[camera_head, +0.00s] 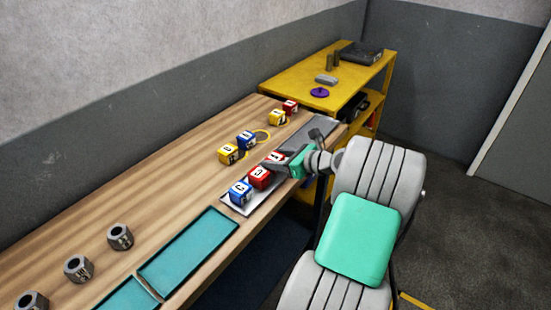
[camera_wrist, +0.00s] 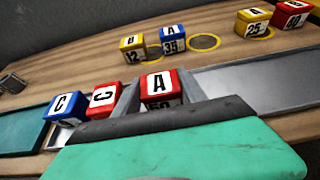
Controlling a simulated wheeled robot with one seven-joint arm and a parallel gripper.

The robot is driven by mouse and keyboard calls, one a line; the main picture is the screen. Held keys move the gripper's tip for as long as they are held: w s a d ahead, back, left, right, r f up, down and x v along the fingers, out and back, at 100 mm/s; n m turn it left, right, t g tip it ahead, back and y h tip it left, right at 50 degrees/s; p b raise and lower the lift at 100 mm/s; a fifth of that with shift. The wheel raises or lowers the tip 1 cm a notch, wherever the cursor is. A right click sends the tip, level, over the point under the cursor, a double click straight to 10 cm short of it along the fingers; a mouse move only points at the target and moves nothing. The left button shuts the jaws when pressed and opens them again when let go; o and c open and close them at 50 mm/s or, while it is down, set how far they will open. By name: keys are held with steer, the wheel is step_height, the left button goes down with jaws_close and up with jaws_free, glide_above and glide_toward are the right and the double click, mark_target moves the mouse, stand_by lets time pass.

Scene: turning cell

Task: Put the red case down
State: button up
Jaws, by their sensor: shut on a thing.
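In the head view the held red case (camera_head: 276,157) is partly hidden by my gripper (camera_head: 278,164). It is over the grey metal strip (camera_head: 232,205) along the bench front; I cannot tell whether it touches it. Another red case (camera_head: 259,177) stands just left of it, then a blue case (camera_head: 240,191) marked "C".
Behind are yellow (camera_head: 228,154) and blue (camera_head: 246,140) cases, an empty yellow ring (camera_wrist: 204,42), and another yellow (camera_head: 277,117) and red case (camera_head: 290,106). The strip (camera_wrist: 250,82) is bare to the right. Teal mats (camera_head: 190,248) and grey nuts (camera_head: 120,237) lie left.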

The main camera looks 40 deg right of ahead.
steer(key=o, duration=1.5)
steer(key=shift+f, duration=0.1)
steer(key=shift+s+d+r, duration=0.15)
steer(key=shift+s+r, duration=0.05)
steer(key=shift+r, duration=0.05)
steer(key=v, duration=1.1)
steer(key=shift+s+r, duration=0.1)
steer(key=shift+s, duration=0.15)
